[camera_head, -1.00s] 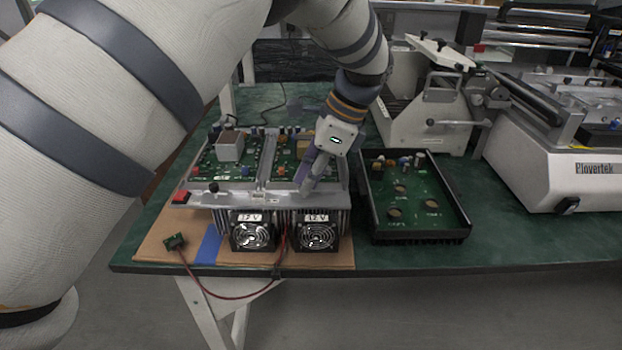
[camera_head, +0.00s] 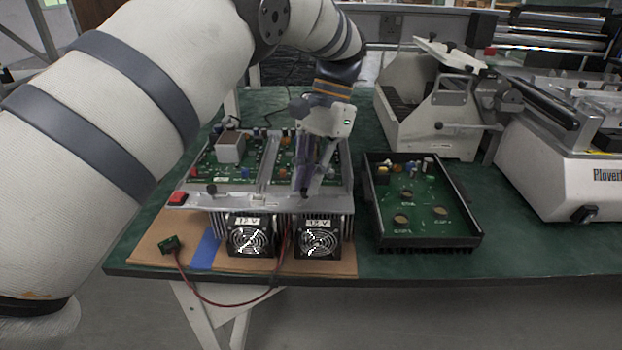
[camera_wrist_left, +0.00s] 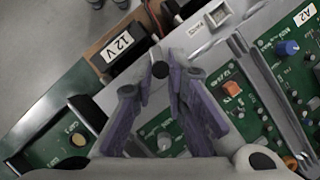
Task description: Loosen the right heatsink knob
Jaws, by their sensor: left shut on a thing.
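The right heatsink knob (camera_wrist_left: 160,69) is a small black round knob on the grey heatsink rail (camera_head: 255,203), beside the right 12 V fan. My left gripper (camera_head: 303,192) reaches down to the rail from above. In the left wrist view, the purple-padded fingers of my left gripper (camera_wrist_left: 160,66) are shut on this knob. The fingers hide the knob in the head view. The other black knob (camera_head: 212,189) stands at the left end of the rail, near a red switch (camera_head: 177,198). My right gripper is not in view.
Two green circuit boards (camera_head: 225,160) with raised components lie behind the rail. A black-edged tray (camera_head: 425,242) stands to the right. Machines (camera_head: 425,118) fill the back right.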

